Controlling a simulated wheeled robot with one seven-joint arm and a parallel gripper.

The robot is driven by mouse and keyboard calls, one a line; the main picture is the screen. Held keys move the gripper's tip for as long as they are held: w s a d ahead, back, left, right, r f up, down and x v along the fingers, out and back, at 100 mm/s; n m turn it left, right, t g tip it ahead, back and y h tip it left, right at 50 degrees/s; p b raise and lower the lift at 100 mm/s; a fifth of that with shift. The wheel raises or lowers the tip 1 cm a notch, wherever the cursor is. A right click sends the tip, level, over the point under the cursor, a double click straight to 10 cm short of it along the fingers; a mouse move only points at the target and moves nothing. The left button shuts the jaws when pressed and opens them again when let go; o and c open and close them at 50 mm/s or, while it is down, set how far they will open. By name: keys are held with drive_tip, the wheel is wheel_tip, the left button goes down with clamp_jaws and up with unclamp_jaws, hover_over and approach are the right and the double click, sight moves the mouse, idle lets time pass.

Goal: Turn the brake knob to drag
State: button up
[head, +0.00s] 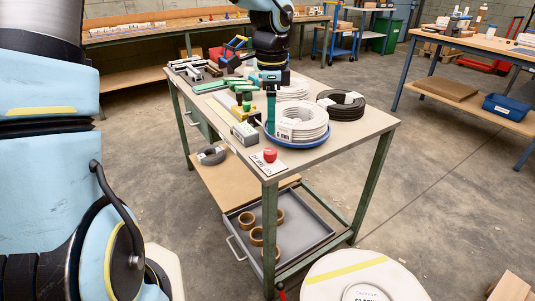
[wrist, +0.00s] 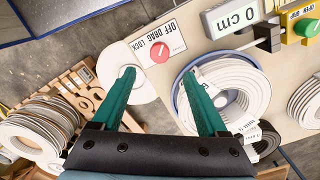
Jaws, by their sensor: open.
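The brake knob (head: 270,155) is red and sits on a white plate at the near corner of the workbench. In the wrist view the knob (wrist: 160,52) shows beside the words OFF, DRAG and LOCK on its plate (wrist: 148,70). I cannot tell surely which word it points to. My gripper (wrist: 160,76) is open and empty, its two teal fingers on either side of the knob's plate in the picture. In the head view my gripper (head: 271,115) hangs over the bench, farther back than the knob and apart from it.
A white cable coil (head: 300,122) in a blue dish stands close to the knob; the right finger overlaps it in the wrist view. A black coil (head: 341,104) lies behind. The bench's near right corner is bare.

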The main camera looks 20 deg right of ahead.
sight(270, 151)
wheel_tip(270, 151, down, 10)
drive_tip(key=shift+r, duration=0.1)
drive_tip(key=shift+c, duration=0.3)
clamp_jaws()
idle(0.6)
